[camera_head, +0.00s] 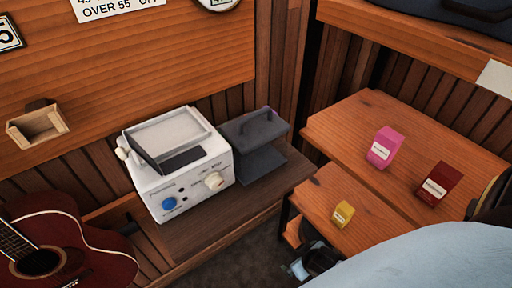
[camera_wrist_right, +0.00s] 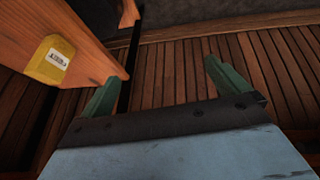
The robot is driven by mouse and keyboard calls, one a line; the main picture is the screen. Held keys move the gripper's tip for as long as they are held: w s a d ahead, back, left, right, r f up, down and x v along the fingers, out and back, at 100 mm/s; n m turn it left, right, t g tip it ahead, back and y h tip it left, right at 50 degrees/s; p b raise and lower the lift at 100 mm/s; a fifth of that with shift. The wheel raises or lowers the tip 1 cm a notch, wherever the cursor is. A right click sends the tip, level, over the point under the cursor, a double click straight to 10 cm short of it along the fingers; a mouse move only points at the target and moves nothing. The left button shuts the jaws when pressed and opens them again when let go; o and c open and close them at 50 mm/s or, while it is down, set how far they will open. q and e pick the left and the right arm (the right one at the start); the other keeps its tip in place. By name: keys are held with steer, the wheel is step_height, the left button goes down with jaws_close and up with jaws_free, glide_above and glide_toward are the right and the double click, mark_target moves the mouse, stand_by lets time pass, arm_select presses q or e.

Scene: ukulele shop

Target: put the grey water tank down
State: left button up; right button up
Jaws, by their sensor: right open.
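The grey water tank (camera_head: 254,130) is dark, with a raised handle on top and a small purple spot near its back right corner. It stands upright on the brown wooden counter (camera_head: 196,235), close against the right side of a white machine (camera_head: 178,165). No gripper touches it. My right gripper (camera_wrist_right: 163,72) is open in the right wrist view, its green fingers apart with nothing between them. In the head view my right arm comes in from the lower right, well away from the tank. My left gripper is out of view.
A yellow box (camera_head: 343,214) stands on the low wooden table (camera_head: 325,190); it also shows left of my fingers in the wrist view (camera_wrist_right: 51,62). Pink (camera_head: 384,147) and red (camera_head: 439,183) boxes stand further back. A red ukulele (camera_head: 95,255) is at lower left.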

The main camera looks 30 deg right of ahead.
mark_target(251, 122)
steer(key=w+r+t+y, duration=0.1)
steer(key=w+r+t, duration=0.3)
steer(key=r, duration=0.9)
steer(key=w+a+r+t+y, duration=0.1)
steer(key=w+r+t, duration=0.25)
steer(key=r, duration=1.05)
steer(key=w+r+t+y, duration=0.1)
steer(key=w+r+t, duration=0.35)
steer(key=r, duration=0.85)
steer(key=shift+g, duration=0.5)
steer(key=shift+w+a+f+p, duration=0.15)
steer(key=shift+w+f, duration=0.1)
steer(key=shift+w, duration=1.95)
steer(key=shift+w+a+f+p, duration=0.15)
steer(key=shift+w+a+f, duration=0.1)
steer(key=shift+w, duration=2)
steer(key=shift+w+a+f+p, duration=0.15)
steer(key=shift+w+f, duration=0.1)
steer(key=shift+w, duration=1.95)
steer(key=c, duration=1.1)
steer(key=shift+r, duration=0.15)
